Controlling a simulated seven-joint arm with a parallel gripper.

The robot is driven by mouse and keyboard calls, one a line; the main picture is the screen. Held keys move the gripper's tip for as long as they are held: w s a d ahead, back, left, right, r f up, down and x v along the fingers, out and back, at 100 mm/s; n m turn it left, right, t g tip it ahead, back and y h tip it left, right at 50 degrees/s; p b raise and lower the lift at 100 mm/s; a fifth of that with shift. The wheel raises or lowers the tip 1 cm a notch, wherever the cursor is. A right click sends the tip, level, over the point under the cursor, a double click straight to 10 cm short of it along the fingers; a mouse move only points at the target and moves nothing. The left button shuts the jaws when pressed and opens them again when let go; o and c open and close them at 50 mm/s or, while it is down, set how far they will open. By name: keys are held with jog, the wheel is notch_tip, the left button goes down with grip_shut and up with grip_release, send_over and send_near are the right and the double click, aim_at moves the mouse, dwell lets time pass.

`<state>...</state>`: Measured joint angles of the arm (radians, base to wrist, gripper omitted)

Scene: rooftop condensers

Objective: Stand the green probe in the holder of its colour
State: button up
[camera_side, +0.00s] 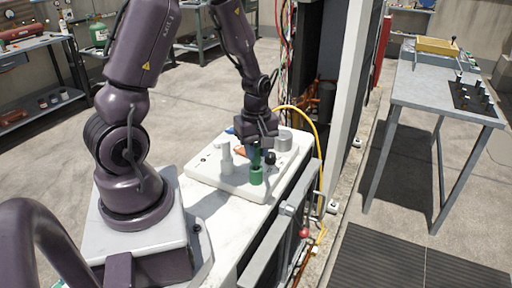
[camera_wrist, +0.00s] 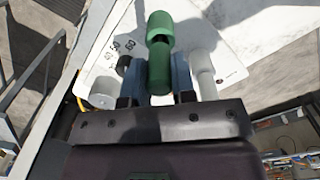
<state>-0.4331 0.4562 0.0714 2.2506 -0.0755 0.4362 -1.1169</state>
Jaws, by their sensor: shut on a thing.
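My gripper (camera_side: 262,142) is shut on the dark green probe (camera_side: 256,157) above the white board (camera_side: 208,169). In the wrist view the probe (camera_wrist: 160,68) sits between the two blue fingers (camera_wrist: 161,82). The lighter green holder (camera_side: 256,176) stands on the board directly below the probe in the side view. In the wrist view the probe's far end overlaps the holder (camera_wrist: 159,25). I cannot tell whether the probe's end is inside the holder or just over it.
A white post (camera_side: 225,158) stands left of the green holder, a grey cylinder (camera_side: 285,139) behind right, and a black knob (camera_side: 269,158) close beside the probe. An orange piece (camera_side: 240,152) lies behind. A yellow cable (camera_side: 318,130) loops right of the board.

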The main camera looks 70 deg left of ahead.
jog(key=shift+f, duration=0.7)
jog(key=o, duration=1)
notch_tip(320, 180, up, 13)
